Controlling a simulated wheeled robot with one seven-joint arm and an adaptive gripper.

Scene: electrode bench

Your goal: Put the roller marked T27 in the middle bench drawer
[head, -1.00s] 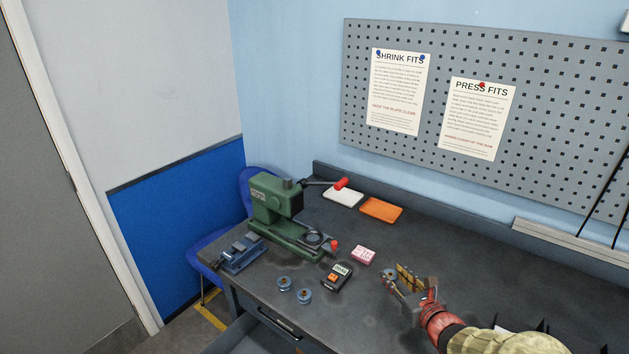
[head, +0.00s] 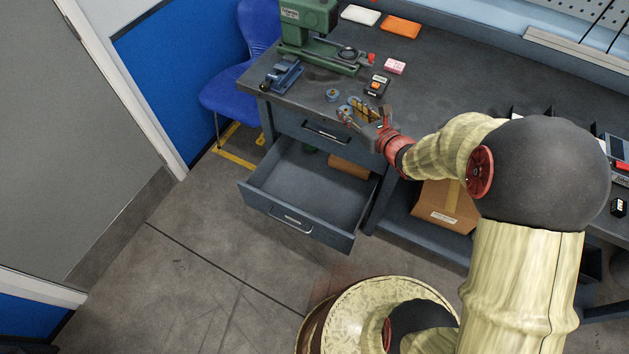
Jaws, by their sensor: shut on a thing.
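My gripper (head: 352,112) is shut on a small blue-grey roller (head: 343,113). It holds the roller over the bench's front edge, above the drawers. No marking can be read on the roller. Another blue roller (head: 333,95) stands on the bench just beyond it; my gripper may hide a further one. Below a shut top drawer (head: 303,131), a lower drawer (head: 283,212) is pulled out. Its floor looks bare at the front. A brown cylinder (head: 348,168) and something green (head: 308,150) show at its back; I cannot tell whether they lie inside.
A green press (head: 308,18), a blue vise (head: 283,75), a small meter (head: 377,86) and a pink pad (head: 395,66) stand on the bench (head: 460,85). A cardboard box (head: 440,205) sits under it. A blue chair (head: 235,95) is left. Floor in front of the drawer is clear.

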